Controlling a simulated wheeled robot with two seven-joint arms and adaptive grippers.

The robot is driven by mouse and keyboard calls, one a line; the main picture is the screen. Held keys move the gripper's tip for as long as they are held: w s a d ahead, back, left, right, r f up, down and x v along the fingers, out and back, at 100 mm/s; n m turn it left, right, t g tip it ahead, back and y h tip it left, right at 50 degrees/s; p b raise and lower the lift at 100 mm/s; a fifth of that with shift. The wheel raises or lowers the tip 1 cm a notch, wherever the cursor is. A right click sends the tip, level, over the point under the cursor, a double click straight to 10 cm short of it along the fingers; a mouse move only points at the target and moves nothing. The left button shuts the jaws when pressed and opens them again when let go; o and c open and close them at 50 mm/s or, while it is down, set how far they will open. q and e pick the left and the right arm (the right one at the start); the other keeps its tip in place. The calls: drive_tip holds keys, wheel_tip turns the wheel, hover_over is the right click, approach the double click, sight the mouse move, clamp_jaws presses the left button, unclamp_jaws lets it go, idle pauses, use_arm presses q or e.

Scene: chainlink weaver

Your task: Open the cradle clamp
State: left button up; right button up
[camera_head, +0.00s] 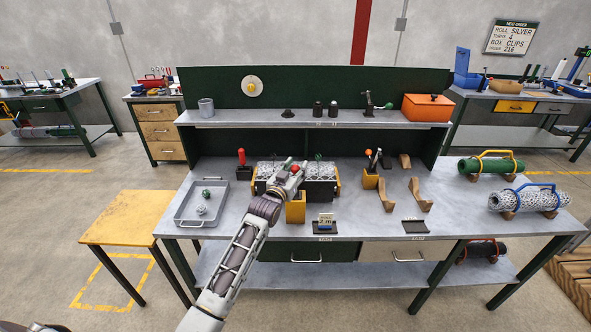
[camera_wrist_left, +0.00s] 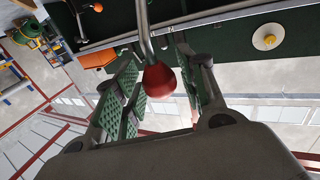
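The weaving cradle (camera_head: 320,187) is a low frame with silver mesh and yellow ends, in the middle of the bench. A lever with a red ball knob (camera_head: 296,168) shows at the cradle, beside my left gripper (camera_head: 291,175). My left arm hides part of the cradle's front and the lever's base. In the left wrist view, the red knob (camera_wrist_left: 159,80) on its metal rod lies between the two green-padded fingers. The fingers are apart, with a narrow gap beside the knob. Whether the clamp is open or shut cannot be told. My right gripper is not in view.
A grey tray (camera_head: 180,218) with small balls is at the left. A red-handled tool (camera_head: 241,160) stands left of the cradle, and a yellow block (camera_head: 370,180) with a lever stands right. Wooden cradles (camera_head: 420,195) sit further right. A shelf (camera_head: 350,119) runs behind.

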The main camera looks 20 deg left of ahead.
use_arm(q)
clamp_jaws()
drive_tip(key=shift+f, duration=0.1)
